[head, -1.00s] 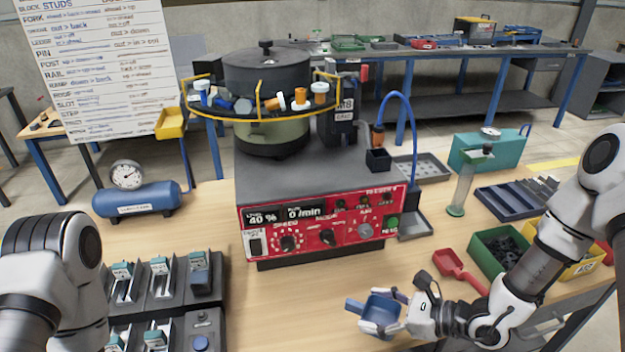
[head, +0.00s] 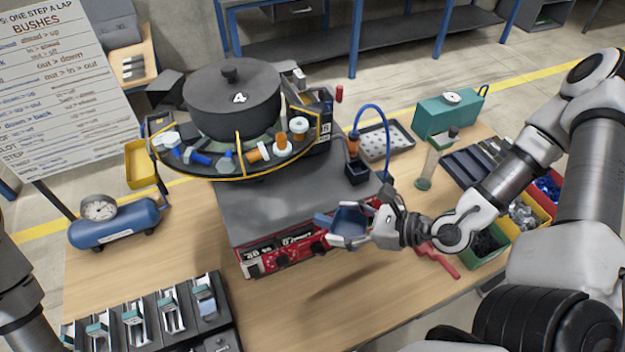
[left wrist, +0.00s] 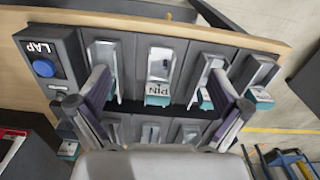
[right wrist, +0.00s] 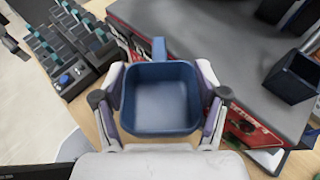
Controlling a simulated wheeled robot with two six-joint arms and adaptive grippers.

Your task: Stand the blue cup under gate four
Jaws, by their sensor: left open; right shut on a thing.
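The blue cup (head: 345,222) is square with a stub handle. My right gripper (head: 366,225) is shut on it and holds it in front of the red control panel, above the table. In the right wrist view the cup (right wrist: 160,97) is between the fingers, open side toward the camera, and looks empty. The bowl feeder (head: 235,105) has a dark lid marked 4 and a yellow-railed rim with several blue, white and orange parts. I cannot tell which gate is four. My left gripper (left wrist: 158,112) is open and empty over the teal-tagged slot units.
The slot units (head: 130,318) fill the front left. A blue tank with a gauge (head: 115,222) stands at left. A small black box (head: 357,172) sits beside the feeder base. Parts bins (head: 485,245) and a red scoop (head: 437,258) are at right. The front middle table is clear.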

